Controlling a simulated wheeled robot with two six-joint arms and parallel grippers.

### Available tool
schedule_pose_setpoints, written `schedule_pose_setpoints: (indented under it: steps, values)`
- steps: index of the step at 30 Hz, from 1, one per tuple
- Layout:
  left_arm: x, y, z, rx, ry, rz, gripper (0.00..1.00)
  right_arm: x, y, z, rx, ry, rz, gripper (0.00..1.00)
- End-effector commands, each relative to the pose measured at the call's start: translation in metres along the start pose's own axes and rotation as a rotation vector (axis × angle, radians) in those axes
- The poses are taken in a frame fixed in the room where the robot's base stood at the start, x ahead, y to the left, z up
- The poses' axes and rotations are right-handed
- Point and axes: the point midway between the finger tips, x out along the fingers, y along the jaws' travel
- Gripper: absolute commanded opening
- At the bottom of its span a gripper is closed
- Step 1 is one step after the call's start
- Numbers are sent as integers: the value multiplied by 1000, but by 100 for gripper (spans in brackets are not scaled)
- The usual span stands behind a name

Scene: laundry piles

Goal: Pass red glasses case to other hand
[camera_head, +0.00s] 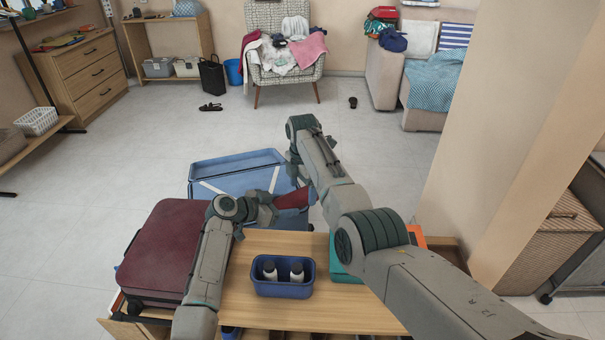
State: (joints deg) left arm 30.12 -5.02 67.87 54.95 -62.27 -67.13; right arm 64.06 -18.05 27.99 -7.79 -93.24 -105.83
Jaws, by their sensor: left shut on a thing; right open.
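The red glasses case (293,200) is held up in front of me, above the near edge of the open blue suitcase. My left gripper (272,208) is shut on its left end, and the case sticks out to the right. My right arm reaches forward and bends down at the wrist. My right gripper (295,172) is open, just beyond and above the case, and is partly hidden by its own arm. I cannot tell whether its fingers touch the case.
The open blue suitcase (236,165) lies on the floor beyond the wooden table (243,305). On the table stands a blue bin (284,288) with white bottles; teal and orange items (417,236) lie partly under my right arm. A maroon suitcase (165,248) is at left.

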Motion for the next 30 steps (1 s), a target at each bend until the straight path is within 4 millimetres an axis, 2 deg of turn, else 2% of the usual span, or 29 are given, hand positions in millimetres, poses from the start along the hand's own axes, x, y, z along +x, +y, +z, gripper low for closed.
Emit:
schedule_pose_setpoints:
  steps: [6, 16, 24, 26, 27, 30]
  values:
    - [0, 0, 0, 0, 1, 0, 29, 19, 0, 0, 0, -1, 0, 80]
    - [0, 0, 0, 0, 1, 0, 29, 22, 0, 0, 0, -1, 2, 80]
    - [0, -1, 0, 0, 0, -2, 30, 22, 0, 0, 0, 0, 0, 29]
    - [0, -1, 0, 0, 0, -3, 30, 22, 0, 0, 0, 1, -2, 29]
    - [-1, -1, 0, 1, -1, -4, 62, 22, 0, 0, 0, 1, -2, 29]
    - [0, -1, 0, 1, -1, -3, 80, 22, 0, 0, 0, 1, -1, 29]
